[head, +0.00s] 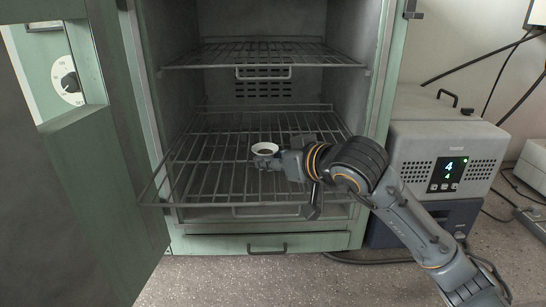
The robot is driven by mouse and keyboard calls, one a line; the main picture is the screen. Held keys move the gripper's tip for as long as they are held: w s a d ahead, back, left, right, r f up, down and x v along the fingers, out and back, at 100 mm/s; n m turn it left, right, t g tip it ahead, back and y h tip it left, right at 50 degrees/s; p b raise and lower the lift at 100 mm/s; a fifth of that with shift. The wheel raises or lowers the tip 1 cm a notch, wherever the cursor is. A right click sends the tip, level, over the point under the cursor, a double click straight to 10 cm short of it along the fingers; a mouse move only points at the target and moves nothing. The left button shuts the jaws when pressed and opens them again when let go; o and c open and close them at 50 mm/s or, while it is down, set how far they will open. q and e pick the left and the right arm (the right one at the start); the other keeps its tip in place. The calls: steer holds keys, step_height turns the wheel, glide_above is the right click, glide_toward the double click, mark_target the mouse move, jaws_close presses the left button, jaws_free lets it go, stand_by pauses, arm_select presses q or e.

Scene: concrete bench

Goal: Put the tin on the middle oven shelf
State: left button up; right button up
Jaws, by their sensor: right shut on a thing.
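The tin (265,147) is a small round white-rimmed dish with a darker inside. My right gripper (267,160) is shut on it, reaching in from the right. The tin appears upright over the wire shelf (205,165) below the top one; whether it touches the wires or is held above them I cannot tell. This shelf sticks out past the front of the oven and its visible bars are bare. My gripper and forearm hide part of its right side. My left gripper is not in view.
The oven's green door (95,190) stands open at the left. An upper wire shelf (225,55) spans the chamber, empty, above the tin. A grey box with a green display (447,172) stands close to the oven's right side, beside my right arm. Cables run behind it.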

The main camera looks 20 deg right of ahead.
steer(key=shift+f+b, duration=0.3)
steer(key=o, duration=1.1)
steer(key=shift+r, duration=0.1)
steer(key=shift+s+r+p, duration=0.1)
steer(key=shift+r+p, duration=0.15)
steer(key=shift+p, duration=0.1)
steer(key=b+v, duration=0.2)
steer(key=v, duration=0.9)
steer(key=shift+s+d+r, duration=0.1)
steer(key=shift+s, duration=0.3)
